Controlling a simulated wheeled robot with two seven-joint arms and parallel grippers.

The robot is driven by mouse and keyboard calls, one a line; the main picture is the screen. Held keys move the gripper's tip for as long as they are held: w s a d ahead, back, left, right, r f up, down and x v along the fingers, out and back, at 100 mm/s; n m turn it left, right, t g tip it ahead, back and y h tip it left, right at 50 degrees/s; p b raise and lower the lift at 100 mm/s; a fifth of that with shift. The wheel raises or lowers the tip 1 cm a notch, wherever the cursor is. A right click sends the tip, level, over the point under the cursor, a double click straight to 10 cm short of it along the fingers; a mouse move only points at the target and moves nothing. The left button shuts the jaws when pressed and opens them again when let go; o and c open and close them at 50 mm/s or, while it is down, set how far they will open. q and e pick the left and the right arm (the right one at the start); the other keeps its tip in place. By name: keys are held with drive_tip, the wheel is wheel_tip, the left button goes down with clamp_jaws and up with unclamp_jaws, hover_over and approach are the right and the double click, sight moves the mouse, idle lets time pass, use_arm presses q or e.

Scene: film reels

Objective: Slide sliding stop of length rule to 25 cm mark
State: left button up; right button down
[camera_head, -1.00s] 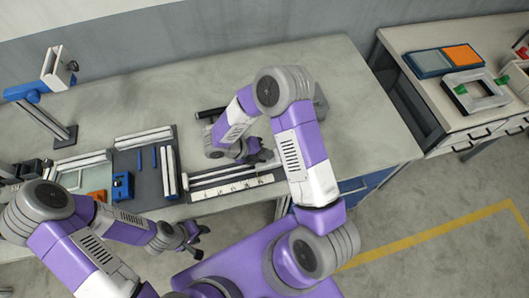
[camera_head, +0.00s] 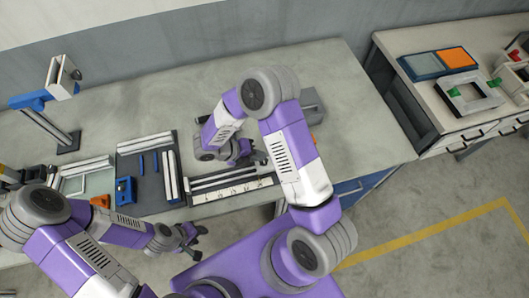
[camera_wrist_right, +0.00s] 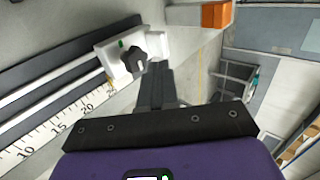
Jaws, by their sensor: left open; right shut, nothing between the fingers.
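The length rule (camera_head: 232,190) lies along the front edge of the bench, a white scale with rails. The sliding stop (camera_wrist_right: 134,51), a white block with a dark knob and a green spot, sits on the rails beyond the 20 mark. Its exact reading cannot be told. My right gripper (camera_wrist_right: 155,72) is shut and empty, its fingertips close beside the knob; contact is unclear. In the head view my right gripper (camera_head: 262,159) is above the rule. My left gripper (camera_head: 198,243) is open, in front of the bench.
A dark tray (camera_head: 147,184) with rails and blue parts lies left of the rule. A blue and grey stand (camera_head: 45,103) is at the far left. An orange block (camera_wrist_right: 215,14) is beyond the stop. The bench back (camera_head: 300,65) is clear. A side cabinet (camera_head: 440,120) stands right.

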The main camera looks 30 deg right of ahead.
drive_tip(key=s+p+v, duration=0.1)
drive_tip(key=p+v, duration=0.1)
drive_tip(key=v, duration=0.3)
drive_tip(key=s+d+m+g+y, duration=0.25)
drive_tip(key=d+m+y, duration=0.2)
drive_tip(key=m, duration=0.95)
drive_tip(key=s+d+m+g+y, duration=0.2)
drive_tip(key=s+d+m+y, duration=0.3)
drive_tip(key=m, duration=0.9)
drive_tip(key=w+d+r+m+t+y, duration=0.1)
drive_tip(key=d+m+t, duration=0.1)
drive_tip(key=m, duration=0.6)
drive_tip(key=w+d+r+m+t+y, duration=0.1)
drive_tip(key=d+m+t, duration=0.2)
drive_tip(key=m, duration=0.6)
drive_tip(key=w+d+r+m+t+y, duration=0.1)
drive_tip(key=d+m+t+y, duration=0.1)
drive_tip(key=d+m, duration=0.4)
drive_tip(key=shift+w+d+r+m+t, duration=0.1)
drive_tip(key=shift+w+m+t, duration=0.1)
drive_tip(key=shift+m, duration=0.55)
drive_tip(key=shift+w+d+m+t, duration=0.1)
drive_tip(key=shift+m+t, duration=0.05)
drive_tip(key=shift+m, duration=0.6)
drive_tip(key=w+a+f, duration=0.2)
drive_tip(key=a+f, duration=0.5)
drive_tip(key=f, duration=0.2)
drive_tip(key=shift+a+p, duration=0.25)
drive_tip(key=shift+p, duration=0.15)
drive_tip(key=shift+a+f, duration=0.1)
